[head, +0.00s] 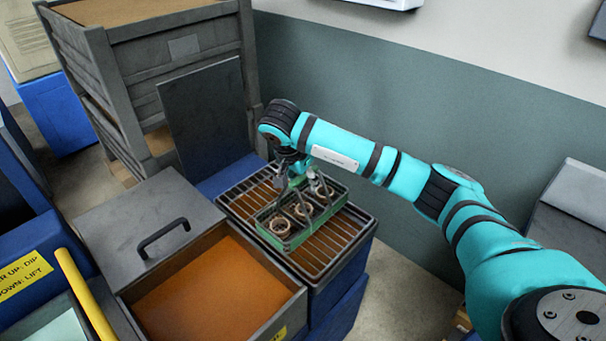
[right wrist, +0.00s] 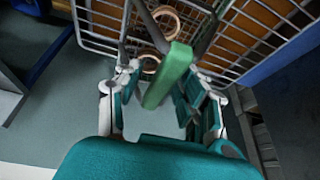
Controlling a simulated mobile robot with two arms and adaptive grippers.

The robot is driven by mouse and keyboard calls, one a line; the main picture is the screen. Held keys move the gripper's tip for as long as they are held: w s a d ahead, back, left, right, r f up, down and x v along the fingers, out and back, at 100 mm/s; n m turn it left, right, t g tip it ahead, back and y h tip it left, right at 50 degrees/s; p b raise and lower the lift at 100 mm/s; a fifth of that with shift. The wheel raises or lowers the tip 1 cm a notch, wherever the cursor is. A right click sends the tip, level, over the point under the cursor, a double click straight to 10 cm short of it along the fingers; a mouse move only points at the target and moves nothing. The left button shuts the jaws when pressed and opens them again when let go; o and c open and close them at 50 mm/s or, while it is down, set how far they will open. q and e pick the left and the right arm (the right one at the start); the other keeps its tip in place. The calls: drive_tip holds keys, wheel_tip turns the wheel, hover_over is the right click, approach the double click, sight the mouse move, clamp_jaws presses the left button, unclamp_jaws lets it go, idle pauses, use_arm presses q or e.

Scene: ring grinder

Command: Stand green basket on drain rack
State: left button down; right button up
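The green basket (head: 303,212) is a wire basket with a green rim, holding several metal rings. In the head view it appears upright over the dark wire drain rack (head: 243,214), within the rack's outline; the exact contact underneath is hidden. My right gripper (head: 291,170) is at the basket's raised handle. In the right wrist view the green handle bar (right wrist: 168,76) lies between the two fingers, with a visible gap beside the left finger, so the gripper looks open around it. My left gripper is not in view.
An open bin with an orange-brown inside (head: 215,290) and a grey lid with a black handle (head: 150,228) adjoin the rack's left side. A tall grey crate (head: 110,85) stands behind. A yellow bar (head: 85,295) is at lower left. Floor is free right of the rack.

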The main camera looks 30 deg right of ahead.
drive_tip(key=v, duration=1.2)
drive_tip(key=shift+r, duration=0.1)
